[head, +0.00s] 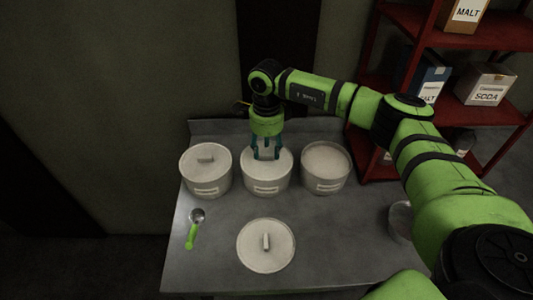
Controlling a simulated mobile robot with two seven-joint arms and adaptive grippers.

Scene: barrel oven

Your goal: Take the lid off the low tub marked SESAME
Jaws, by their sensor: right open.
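Three low white tubs stand in a row on the grey metal table (200,265). The left tub (206,184) has a lid (203,160) with a bar handle. The middle tub (266,184) has its lid (250,160) on. The right tub (324,182) shows no lid handle and looks open, with pale contents. The front labels are too small to read, so I cannot tell which is SESAME. My right gripper (267,154) points down at the middle lid, fingers open on either side of its handle; contact is unclear. My left gripper is out of view.
A loose round lid (258,257) with a bar handle lies at the table's front. A green-handled scoop (193,232) lies at left. A pale container (401,220) stands at right, partly behind my arm. A red shelf (487,60) holds boxes at back right.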

